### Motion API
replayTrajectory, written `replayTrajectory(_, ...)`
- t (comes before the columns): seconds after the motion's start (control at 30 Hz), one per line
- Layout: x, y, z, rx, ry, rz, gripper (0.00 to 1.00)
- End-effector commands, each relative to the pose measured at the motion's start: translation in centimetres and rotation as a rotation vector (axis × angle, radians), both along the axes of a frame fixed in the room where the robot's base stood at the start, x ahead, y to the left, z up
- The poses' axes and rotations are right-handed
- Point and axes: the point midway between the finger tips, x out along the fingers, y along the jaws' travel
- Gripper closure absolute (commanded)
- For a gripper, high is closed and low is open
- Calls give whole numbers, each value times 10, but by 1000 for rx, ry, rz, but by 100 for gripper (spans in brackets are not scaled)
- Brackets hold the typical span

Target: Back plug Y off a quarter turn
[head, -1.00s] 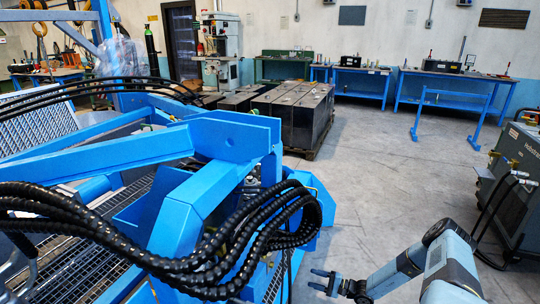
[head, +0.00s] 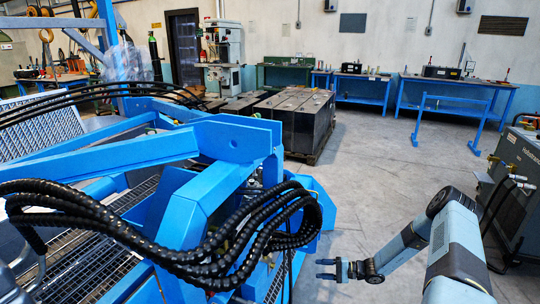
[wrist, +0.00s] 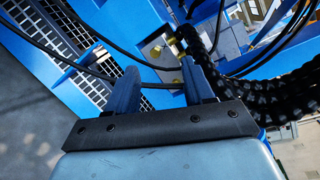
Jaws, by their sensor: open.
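My gripper (head: 320,269) is open and empty in the head view, low in the picture, just right of the blue frame's (head: 235,140) end. In the wrist view, my gripper's (wrist: 160,70) two fingers stand apart and point towards the blue frame. I cannot tell whether either is plug Y; no letter is readable. A thin dark cable passes by the fingers, and I cannot tell whether it touches them.
Thick black ribbed hoses (head: 230,240) loop off the frame near my gripper, and also fill the right of the wrist view (wrist: 270,95). Metal grating (head: 75,255) lies at left. A grey machine (head: 515,180) stands at right. The floor (head: 375,170) between is clear.

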Motion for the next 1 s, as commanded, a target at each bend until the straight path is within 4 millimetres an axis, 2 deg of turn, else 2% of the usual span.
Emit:
replayTrajectory(0.03,4,-1,16,-26,-9,29,48)
replayTrajectory(0.5,9,-7,142,-263,-51,256,48)
replayTrajectory(1.0,-11,-5,276,-545,-101,421,48)
